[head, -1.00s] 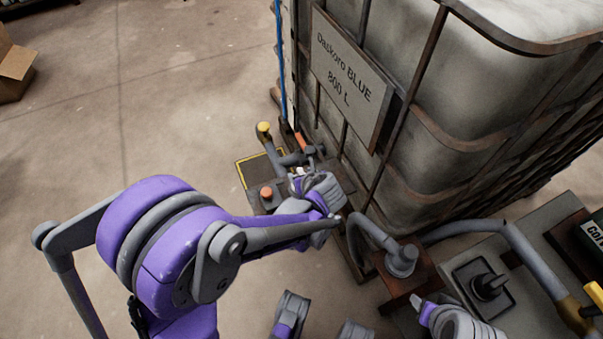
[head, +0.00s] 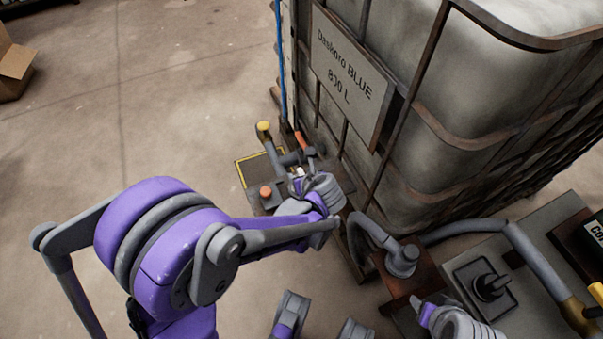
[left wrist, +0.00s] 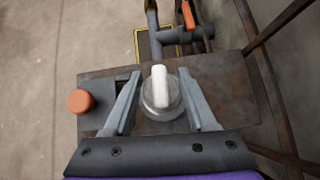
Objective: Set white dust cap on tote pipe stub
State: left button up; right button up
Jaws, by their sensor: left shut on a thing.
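The white dust cap (left wrist: 163,92) is round with a raised white grip bar. It sits between the two fingers of my left gripper (left wrist: 164,103) in the left wrist view, and the gripper is shut on it. In the head view my left gripper (head: 298,183) is beside the lower corner of the tote (head: 465,110), above a dark plate (left wrist: 232,90). A grey pipe (left wrist: 166,38) with an orange valve handle (left wrist: 188,14) lies just beyond the cap. I cannot tell whether the cap touches a stub; what lies under it is hidden. Part of my right arm shows at the lower right; its jaws are unclear.
An orange knob (left wrist: 80,101) stands on the plate left of the fingers. A yellow-tipped lever or pipe (head: 264,128) rises beyond. Grey hoses (head: 520,255) and a brown block (head: 412,275) lie at the right. The floor at left is clear up to a cardboard box (head: 14,72).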

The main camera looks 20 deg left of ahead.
pick_arm(q)
jog(key=shift+f, duration=0.1)
jog(key=o, duration=1.1)
jog(key=shift+c, duration=0.2)
jog(key=p+v, duration=0.5)
jog(key=v, duration=0.6)
